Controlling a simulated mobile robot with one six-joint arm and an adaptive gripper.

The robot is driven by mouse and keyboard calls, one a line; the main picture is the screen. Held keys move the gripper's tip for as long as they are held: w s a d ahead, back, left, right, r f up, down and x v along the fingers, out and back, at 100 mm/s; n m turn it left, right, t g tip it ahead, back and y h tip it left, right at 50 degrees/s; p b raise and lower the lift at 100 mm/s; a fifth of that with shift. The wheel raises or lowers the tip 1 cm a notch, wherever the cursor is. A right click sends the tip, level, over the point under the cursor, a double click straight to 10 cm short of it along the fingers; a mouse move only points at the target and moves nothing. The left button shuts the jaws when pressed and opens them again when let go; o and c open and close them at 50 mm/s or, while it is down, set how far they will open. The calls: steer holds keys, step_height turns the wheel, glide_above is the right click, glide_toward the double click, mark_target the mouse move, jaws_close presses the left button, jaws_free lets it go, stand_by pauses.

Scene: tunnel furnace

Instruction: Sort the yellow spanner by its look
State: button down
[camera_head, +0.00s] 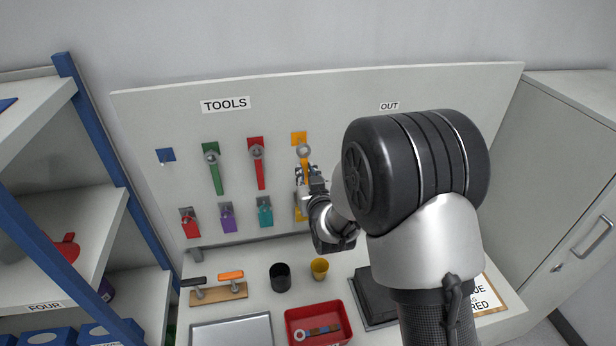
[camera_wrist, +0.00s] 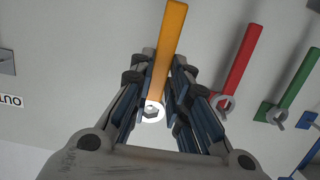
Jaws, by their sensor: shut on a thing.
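The yellow spanner (camera_head: 304,163) has a grey ring end and a flat yellow-orange handle. It is upright at the tool board (camera_head: 350,100), ring end up, just below a yellow square. My gripper (camera_head: 312,178) is shut on it. In the wrist view the yellow spanner (camera_wrist: 166,55) passes between the fingers of my gripper (camera_wrist: 160,95), its ring close to the palm. I cannot tell whether it still touches its hook. The red spanner (camera_head: 257,165) and the green spanner (camera_head: 214,170) hang to its left. The blue square (camera_head: 165,155) holds no spanner.
Lower on the board hang small red, purple (camera_head: 227,217) and teal (camera_head: 265,212) items. Below are a black cup (camera_head: 280,277), a yellow cup (camera_head: 319,268), a grey tray (camera_head: 230,333) and a red bin (camera_head: 341,307) holding a spanner. Blue-posted shelving (camera_head: 85,130) stands left, a cabinet (camera_head: 560,150) right.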

mark_target(305, 172)
steer(key=shift+r+p+x, duration=0.2)
steer(key=shift+p+x, duration=0.4)
steer(key=shift+x, duration=0.4)
steer(key=shift+w+a+f+b, duration=0.1)
steer(key=shift+w+f+b, duration=0.3)
steer(key=shift+b, duration=0.35)
steer(key=shift+w+a+b, duration=0.1)
steer(key=shift+w+b, duration=0.15)
steer(key=shift+b, duration=0.3)
steer(key=c, duration=1.4)
jaws_free()
steer(key=shift+c, duration=0.2)
steer(key=shift+s, duration=0.1)
